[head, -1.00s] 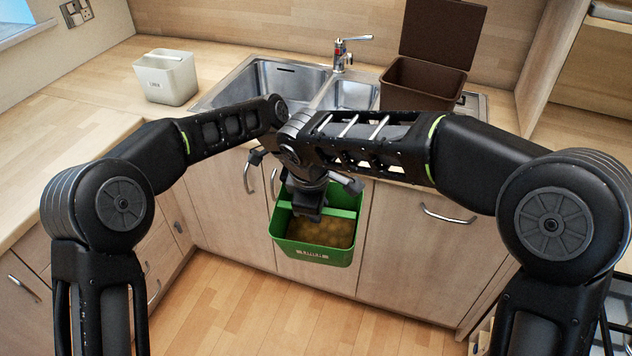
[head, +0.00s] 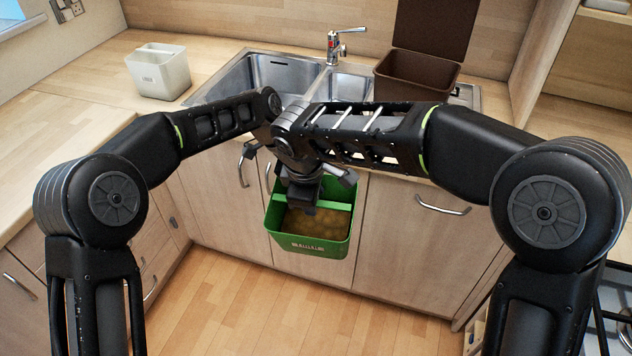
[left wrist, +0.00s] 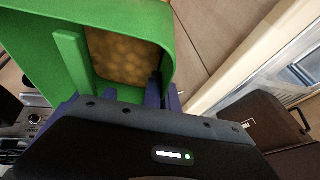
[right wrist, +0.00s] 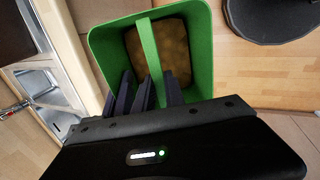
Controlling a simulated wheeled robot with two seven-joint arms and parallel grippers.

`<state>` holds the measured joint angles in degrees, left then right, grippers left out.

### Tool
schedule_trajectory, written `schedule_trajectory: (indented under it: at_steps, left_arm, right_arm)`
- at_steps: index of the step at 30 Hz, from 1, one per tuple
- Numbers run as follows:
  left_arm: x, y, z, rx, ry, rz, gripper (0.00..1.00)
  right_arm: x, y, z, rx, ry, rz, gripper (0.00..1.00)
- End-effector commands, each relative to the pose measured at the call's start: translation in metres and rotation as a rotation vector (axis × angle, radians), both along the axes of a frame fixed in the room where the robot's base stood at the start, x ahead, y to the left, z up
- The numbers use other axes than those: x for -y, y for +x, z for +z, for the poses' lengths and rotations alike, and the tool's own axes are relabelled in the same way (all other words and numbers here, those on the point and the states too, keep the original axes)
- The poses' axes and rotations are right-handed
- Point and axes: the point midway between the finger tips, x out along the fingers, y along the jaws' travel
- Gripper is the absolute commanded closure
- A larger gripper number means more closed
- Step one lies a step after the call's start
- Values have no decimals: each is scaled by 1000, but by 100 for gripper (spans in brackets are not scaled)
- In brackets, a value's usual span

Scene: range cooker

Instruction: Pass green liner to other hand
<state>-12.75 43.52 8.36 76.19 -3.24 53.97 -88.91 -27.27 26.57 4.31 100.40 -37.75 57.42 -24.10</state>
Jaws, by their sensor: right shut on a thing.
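The green liner (head: 308,246), an open bin with a cross bar and brownish contents, hangs upright in the air before the cabinets. It also shows in the left wrist view (left wrist: 25,40) and the right wrist view (right wrist: 106,62). My right gripper (right wrist: 158,88) is shut on the liner at its cross bar.
A white caddy (head: 158,74) stands on the left counter. A brown bin (head: 415,84) with a raised lid stands right of the sink (head: 285,78). Wooden cabinets (head: 385,240) are close behind the liner. The floor (head: 260,315) below is clear. A hob lies at the far right.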

Motion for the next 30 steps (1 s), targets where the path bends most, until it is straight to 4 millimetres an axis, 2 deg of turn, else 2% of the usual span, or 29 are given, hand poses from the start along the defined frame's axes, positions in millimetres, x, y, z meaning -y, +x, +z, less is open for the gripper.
schedule_trajectory:
  at_steps: [25, 26, 30]
  left_arm:
    - [0, 0, 1, 0, -1, 1, 100]
    - [1, 0, 2, 1, -2, 1, 100]
    - [0, 0, 1, 1, -2, 1, 100]
  right_arm:
    - [0, 0, 1, 1, 1, -1, 100]
    - [0, 0, 1, 1, 1, -1, 84]
    - [0, 0, 1, 1, 1, 0, 73]
